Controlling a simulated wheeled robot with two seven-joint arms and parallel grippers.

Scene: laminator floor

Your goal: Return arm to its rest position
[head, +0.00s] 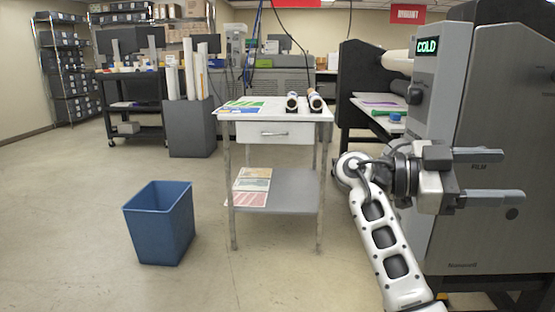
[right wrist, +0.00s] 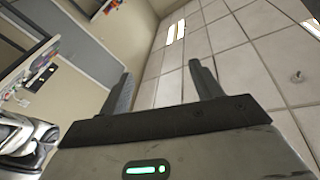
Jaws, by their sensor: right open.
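My right arm comes in from the bottom right of the head view. My right gripper (head: 500,175) is open and empty, with its two fingers pointing right in front of the grey laminator panel (head: 480,235). Whether the fingers touch the panel I cannot tell. In the right wrist view the right gripper (right wrist: 163,85) shows two fingers spread apart with nothing between them, and the ceiling beyond. A display (head: 427,46) on the laminator reads COLD, with a dark knob (head: 415,93) below it. My left gripper is not in view.
A small table (head: 270,116) with prints and two rolls (head: 292,102) stands at the centre, with a drawer and a lower shelf. A blue bin (head: 160,225) stands on the floor to its left. A grey box of tall tubes (head: 190,130) is behind. The floor at left is open.

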